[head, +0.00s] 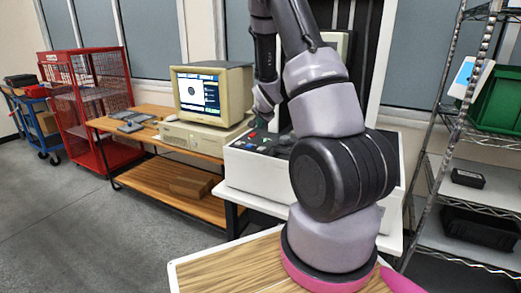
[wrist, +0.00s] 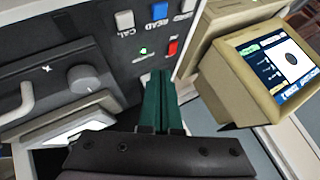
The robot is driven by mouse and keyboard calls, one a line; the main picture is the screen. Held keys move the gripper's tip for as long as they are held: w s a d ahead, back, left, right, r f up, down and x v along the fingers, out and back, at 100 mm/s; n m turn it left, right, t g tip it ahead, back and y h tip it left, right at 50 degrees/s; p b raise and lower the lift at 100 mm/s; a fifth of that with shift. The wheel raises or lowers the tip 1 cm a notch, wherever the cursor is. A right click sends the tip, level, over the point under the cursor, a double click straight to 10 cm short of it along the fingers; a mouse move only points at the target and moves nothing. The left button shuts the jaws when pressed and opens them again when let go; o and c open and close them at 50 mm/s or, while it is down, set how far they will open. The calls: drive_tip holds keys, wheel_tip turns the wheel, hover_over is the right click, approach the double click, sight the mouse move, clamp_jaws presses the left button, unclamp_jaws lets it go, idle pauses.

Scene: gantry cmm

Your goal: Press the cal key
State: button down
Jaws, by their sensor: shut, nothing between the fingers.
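The grey key with an upside-down label that reads like CAL (wrist: 124,20) is at the top of the wrist view, on a dark control panel (wrist: 105,60). A blue key (wrist: 159,10) is to its right, and part of another pale key shows at the top edge. My gripper (wrist: 161,73) has its green fingers together with nothing between them. The fingertips point at the panel, below the keys in the picture; I cannot tell how far off the surface they are. In the head view my gripper (head: 264,119) is over the panel's left part.
A green light (wrist: 143,51) and a red switch (wrist: 171,47) lie close to the fingertips. A beige monitor (head: 213,92) stands on a wooden bench left of the white machine (head: 258,178). A wire shelf (head: 470,205) is at the right.

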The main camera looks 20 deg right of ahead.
sight(261, 149)
drive_tip(key=shift+f, duration=3.85)
drive_tip(key=shift+f, duration=0.4)
drive_tip(key=shift+f, duration=0.35)
drive_tip(key=shift+r, duration=0.8)
drive_tip(key=shift+r, duration=0.1)
drive_tip(key=shift+r, duration=2.4)
